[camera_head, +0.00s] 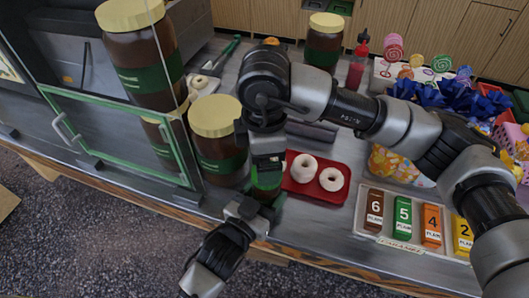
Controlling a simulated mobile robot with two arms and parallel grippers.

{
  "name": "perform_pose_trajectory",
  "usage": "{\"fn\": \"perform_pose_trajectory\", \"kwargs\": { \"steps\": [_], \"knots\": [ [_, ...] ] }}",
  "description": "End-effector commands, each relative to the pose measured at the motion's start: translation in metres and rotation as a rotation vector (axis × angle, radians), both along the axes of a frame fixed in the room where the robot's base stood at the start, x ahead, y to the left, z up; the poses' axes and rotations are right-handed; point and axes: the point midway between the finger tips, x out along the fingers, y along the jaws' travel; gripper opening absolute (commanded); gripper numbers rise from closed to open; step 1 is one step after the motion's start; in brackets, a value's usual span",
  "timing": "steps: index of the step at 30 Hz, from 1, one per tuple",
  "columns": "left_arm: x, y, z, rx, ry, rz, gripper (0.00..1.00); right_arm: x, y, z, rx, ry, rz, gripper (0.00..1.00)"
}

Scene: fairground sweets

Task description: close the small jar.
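The small jar (266,180) is dark with a green label and stands upright near the counter's front edge, between my two grippers. My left gripper (262,200) comes in from below, with its fingers around the lower part of the jar. My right gripper (268,160) points straight down onto the jar's top from above. It covers the jar's mouth, so I cannot see whether a lid is there or between its fingers.
A red tray (308,193) with two white donuts is just right of the jar. Large jars with cream lids, one of them here (219,145), stand close on the left beside a green-framed glass case (120,138). Numbered boxes in a tray (410,245) are at front right.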

Motion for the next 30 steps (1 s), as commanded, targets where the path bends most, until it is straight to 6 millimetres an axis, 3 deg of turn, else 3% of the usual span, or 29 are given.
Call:
{"fn": "perform_pose_trajectory", "kwargs": {
  "steps": [5,8,30],
  "knots": [
    [0.000,0.000,-0.001,0.000,0.002,-0.001,0.00,0.000,0.000,0.001,0.000,-0.001,0.122,0.88],
    [0.000,0.000,-0.001,0.000,0.002,-0.001,0.00,0.000,0.000,0.002,-0.001,-0.003,0.283,0.88],
    [0.000,0.000,-0.001,0.000,0.002,-0.001,0.00,0.001,-0.001,0.015,-0.009,-0.004,1.814,0.88]
  ]
}}
